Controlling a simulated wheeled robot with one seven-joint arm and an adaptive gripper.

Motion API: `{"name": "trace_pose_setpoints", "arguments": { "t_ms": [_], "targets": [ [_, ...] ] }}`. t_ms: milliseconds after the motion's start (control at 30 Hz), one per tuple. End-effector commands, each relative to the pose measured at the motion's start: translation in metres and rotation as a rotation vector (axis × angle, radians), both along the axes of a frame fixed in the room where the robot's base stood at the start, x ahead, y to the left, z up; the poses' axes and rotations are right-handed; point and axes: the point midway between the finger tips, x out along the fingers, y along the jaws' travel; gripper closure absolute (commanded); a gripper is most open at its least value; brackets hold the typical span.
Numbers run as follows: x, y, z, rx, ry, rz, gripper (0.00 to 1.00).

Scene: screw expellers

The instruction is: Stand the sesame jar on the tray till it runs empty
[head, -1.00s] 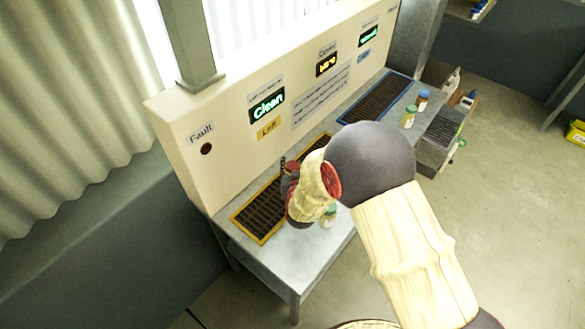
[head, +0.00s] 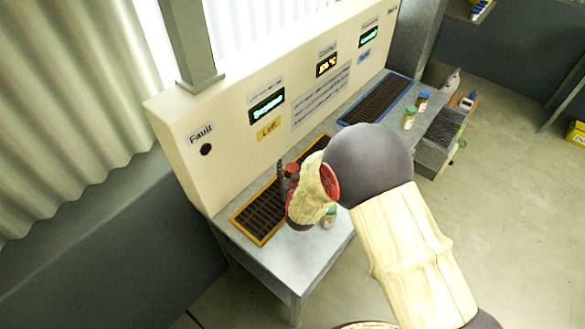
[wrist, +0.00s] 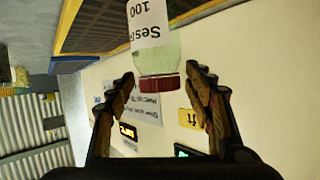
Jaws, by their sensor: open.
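The sesame jar (wrist: 158,55) shows in the wrist view, clear with a white label reading "Ses…" and a red lid (wrist: 159,83). It appears upside down in that picture, with clear glass beside the lid. My gripper (wrist: 160,76) is open, one finger on each side of the lid, with gaps visible. In the head view the red lid (head: 292,169) shows beside a dark finger, and my wrist hides most of the jar. The yellow-framed tray (head: 243,232) lies below on the left of the bench. The jar's base is out of sight.
The cream machine panel (head: 225,150) rises behind the tray, with a green display (head: 267,105) and a yellow "Left" label. Another jar (head: 329,216) stands near the bench front, partly hidden. A blue-framed tray (head: 352,122) and two jars (head: 409,117) stand farther right.

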Motion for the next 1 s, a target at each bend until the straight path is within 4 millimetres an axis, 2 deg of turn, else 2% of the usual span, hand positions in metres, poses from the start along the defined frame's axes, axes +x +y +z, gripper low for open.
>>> {"name": "trace_pose_setpoints", "arguments": {
  "t_ms": [167, 700, 1000],
  "targets": [
    [-0.003, 0.0, 0.006, 0.0, 0.0, 0.001, 0.48],
    [-0.094, -0.011, 0.044, 0.0, 0.0, 0.001, 0.48],
    [-0.111, -0.013, 0.048, 0.0, 0.001, 0.0, 0.48]
  ]
}}
